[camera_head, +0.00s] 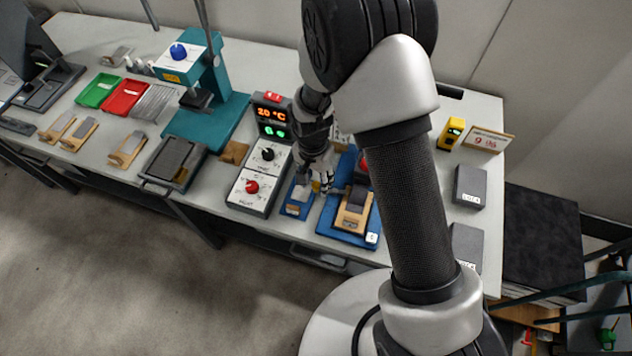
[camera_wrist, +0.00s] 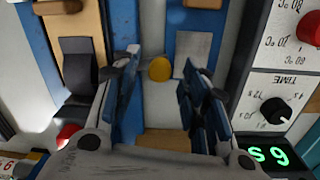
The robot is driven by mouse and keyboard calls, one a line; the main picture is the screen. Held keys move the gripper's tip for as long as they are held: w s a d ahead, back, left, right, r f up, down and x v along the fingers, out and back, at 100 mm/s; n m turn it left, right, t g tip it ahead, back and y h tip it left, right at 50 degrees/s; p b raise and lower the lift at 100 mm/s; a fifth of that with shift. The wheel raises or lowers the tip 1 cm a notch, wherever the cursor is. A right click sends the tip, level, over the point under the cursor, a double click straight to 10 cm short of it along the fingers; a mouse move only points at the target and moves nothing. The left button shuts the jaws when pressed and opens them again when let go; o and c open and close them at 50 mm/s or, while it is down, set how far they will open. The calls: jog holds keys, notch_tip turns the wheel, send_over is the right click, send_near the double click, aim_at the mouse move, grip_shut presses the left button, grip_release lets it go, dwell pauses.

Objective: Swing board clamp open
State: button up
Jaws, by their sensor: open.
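A blue fixture (camera_head: 333,225) sits near the table's front edge. It holds a light wooden board (camera_head: 354,208) with a dark grey block on it. In the wrist view, the board (camera_wrist: 88,28) and dark block (camera_wrist: 78,68) are at left. A smaller blue stand (camera_head: 297,198) with a grey plate (camera_wrist: 196,55) is beside it. A round yellow knob (camera_wrist: 160,69) shows between my finger tips; I cannot tell whether it belongs to the clamp, or if the fingers touch it. My gripper (camera_head: 322,186) points down there, open; it also shows in the wrist view (camera_wrist: 166,92).
A control box (camera_head: 252,185) with a red dial, a black dial and lit displays stands left of the gripper. A red knob (camera_wrist: 68,134) is near the fixture. Grey blocks (camera_head: 469,187) and a yellow device (camera_head: 451,132) are at right. My arm hides part of the table.

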jog(key=shift+f, duration=0.4)
grip_shut()
dwell(0.4)
